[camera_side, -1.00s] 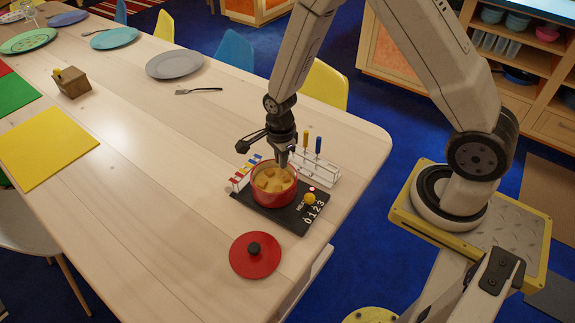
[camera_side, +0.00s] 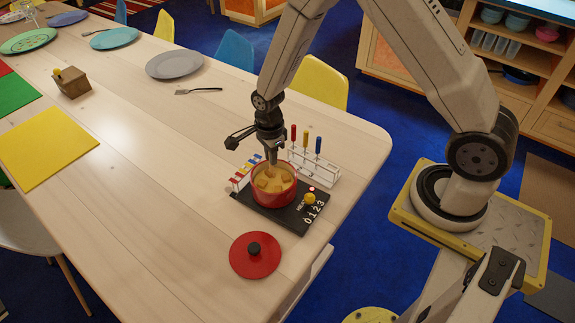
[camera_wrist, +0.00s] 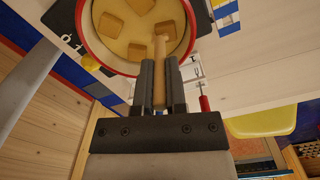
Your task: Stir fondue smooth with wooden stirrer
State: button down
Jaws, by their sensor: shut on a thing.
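A red pot (camera_side: 274,197) stands on a black hot plate (camera_side: 290,219) near the table's right end. The yellow fondue (camera_wrist: 113,25) in it holds several lumps. My gripper (camera_wrist: 159,88) is shut on the wooden stirrer (camera_wrist: 160,54), whose lower end reaches into the fondue. In the side view my gripper (camera_side: 272,158) is above the back of the pot, and only a little of the stirrer shows below it. The pot's red lid (camera_side: 254,255) lies on the table in front of the hot plate.
A clear rack (camera_side: 313,173) with red, yellow and blue-handled sticks stands close behind the pot. Plates, a fork (camera_side: 199,91) and a brown box (camera_side: 71,83) lie further left. The table's middle is clear.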

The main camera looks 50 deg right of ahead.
jog(key=shift+w+a, duration=0.35)
jog(key=shift+a, duration=0.5)
jog(key=shift+s+a, duration=0.2)
jog(key=shift+a, duration=0.25)
jog(key=shift+s+a, duration=0.2)
jog(key=shift+a, duration=0.25)
jog(key=shift+s+a, duration=0.2)
jog(key=shift+s, duration=0.25)
jog(key=shift+s+a, duration=0.2)
jog(key=shift+s, duration=0.25)
